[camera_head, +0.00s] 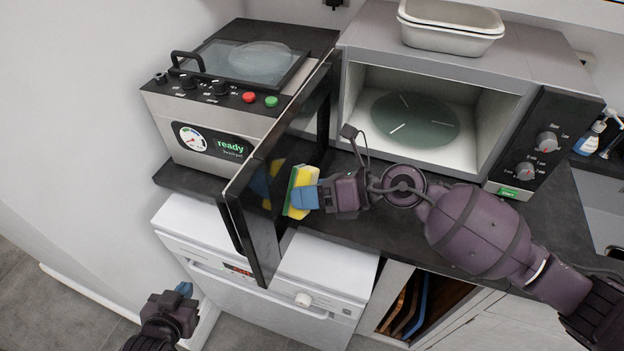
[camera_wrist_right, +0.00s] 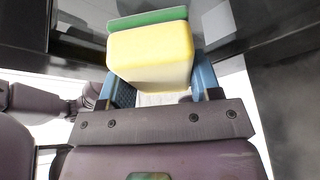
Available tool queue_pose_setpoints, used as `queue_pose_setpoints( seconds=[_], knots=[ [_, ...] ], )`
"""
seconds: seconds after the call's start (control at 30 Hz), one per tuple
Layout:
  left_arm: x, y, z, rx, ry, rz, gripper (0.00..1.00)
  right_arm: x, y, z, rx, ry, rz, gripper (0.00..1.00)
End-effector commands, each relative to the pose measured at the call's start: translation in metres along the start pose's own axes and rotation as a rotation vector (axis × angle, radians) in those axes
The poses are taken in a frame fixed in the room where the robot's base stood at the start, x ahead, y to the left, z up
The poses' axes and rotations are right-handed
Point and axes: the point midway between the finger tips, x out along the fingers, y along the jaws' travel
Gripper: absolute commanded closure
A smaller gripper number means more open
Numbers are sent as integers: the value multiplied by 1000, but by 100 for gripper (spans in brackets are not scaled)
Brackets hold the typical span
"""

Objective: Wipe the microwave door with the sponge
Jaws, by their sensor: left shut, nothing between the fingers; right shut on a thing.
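The microwave (camera_head: 440,85) stands on the counter with its dark door (camera_head: 285,165) swung wide open to the left. My right gripper (camera_head: 312,197) is shut on the yellow and green sponge (camera_head: 296,192). It holds the sponge against or very close to the inner face of the door; I cannot tell whether they touch. In the right wrist view the sponge (camera_wrist_right: 150,55) sits between the blue fingers, its green side facing the dark door panel (camera_wrist_right: 80,30). My left gripper (camera_head: 184,290) is shut and empty, low at the left, in front of the white dishwasher.
A vacuum machine (camera_head: 225,125) with a "ready" display stands behind the door. A white dish (camera_head: 450,25) rests on top of the microwave. The dishwasher (camera_head: 260,270) is below the counter. Upright boards (camera_head: 410,305) stand in an open compartment. The microwave's inside holds a round plate (camera_head: 415,120).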

Motion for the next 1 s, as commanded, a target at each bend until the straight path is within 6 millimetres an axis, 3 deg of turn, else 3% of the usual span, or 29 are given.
queue_pose_setpoints(
  seconds=[0.33, 1.0],
  knots=[
    [0, 0, 0, 0, 0, 0, 100, -3, -1, -2, 1, 0, -2, 61],
    [4, 1, 5, 0, 3, 0, 100, -52, -1, -22, 0, 1, -2, 61]
  ],
)
